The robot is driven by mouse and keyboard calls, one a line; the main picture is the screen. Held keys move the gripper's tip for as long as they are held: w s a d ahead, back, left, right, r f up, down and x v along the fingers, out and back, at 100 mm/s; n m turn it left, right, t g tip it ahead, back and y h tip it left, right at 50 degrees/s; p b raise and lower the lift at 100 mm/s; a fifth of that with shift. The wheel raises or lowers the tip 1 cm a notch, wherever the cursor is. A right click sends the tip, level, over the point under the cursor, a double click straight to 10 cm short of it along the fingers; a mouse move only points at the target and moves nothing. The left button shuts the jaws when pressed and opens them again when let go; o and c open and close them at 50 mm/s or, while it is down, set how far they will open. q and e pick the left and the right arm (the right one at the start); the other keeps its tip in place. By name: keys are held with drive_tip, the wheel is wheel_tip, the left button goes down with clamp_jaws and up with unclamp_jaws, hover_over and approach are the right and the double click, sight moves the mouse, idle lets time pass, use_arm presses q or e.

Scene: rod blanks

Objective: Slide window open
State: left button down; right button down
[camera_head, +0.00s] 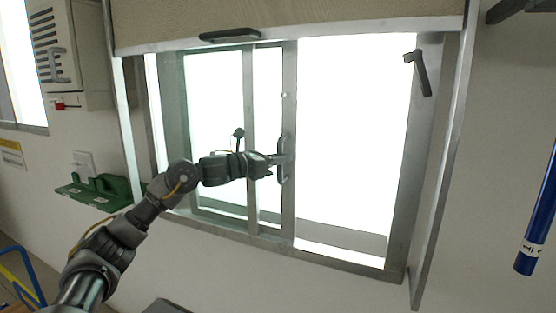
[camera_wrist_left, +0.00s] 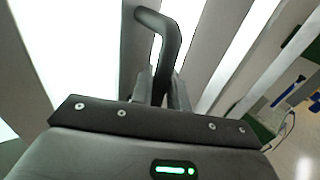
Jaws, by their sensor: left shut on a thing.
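The window (camera_head: 345,255) has a grey metal frame with bright white panes. Two upright metal bars stand near its middle, and a grey pull handle (camera_head: 286,158) is on the right one. My left gripper (camera_head: 277,160) reaches in from the left and is shut on this handle. In the left wrist view the handle (camera_wrist_left: 170,35) is a dark curved bar that runs down between the fingers (camera_wrist_left: 160,90). The fingertips are partly hidden behind the gripper body. A dark lever (camera_head: 419,73) is on the right side of the window. My right gripper is not in view.
A rolled blind (camera_head: 290,18) with a dark grip (camera_head: 230,35) covers the window's top. A green tray (camera_head: 95,195) is on the wall at left, below a grey wall cabinet (camera_head: 75,55). A blue tube (camera_head: 537,225) is at far right.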

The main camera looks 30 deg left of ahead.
use_arm(q)
drive_tip(key=shift+a+r, duration=0.15)
drive_tip(key=c, duration=1.4)
unclamp_jaws()
drive_tip(key=shift+c, duration=0.2)
drive_tip(key=shift+s, duration=0.1)
drive_tip(key=shift+s+a+f+b, duration=0.15)
drive_tip(key=shift+s+f+b, duration=0.1)
drive_tip(key=shift+b, duration=0.1)
drive_tip(key=b+v, duration=0.5)
drive_tip(key=v, duration=0.5)
drive_tip(key=shift+r, duration=0.1)
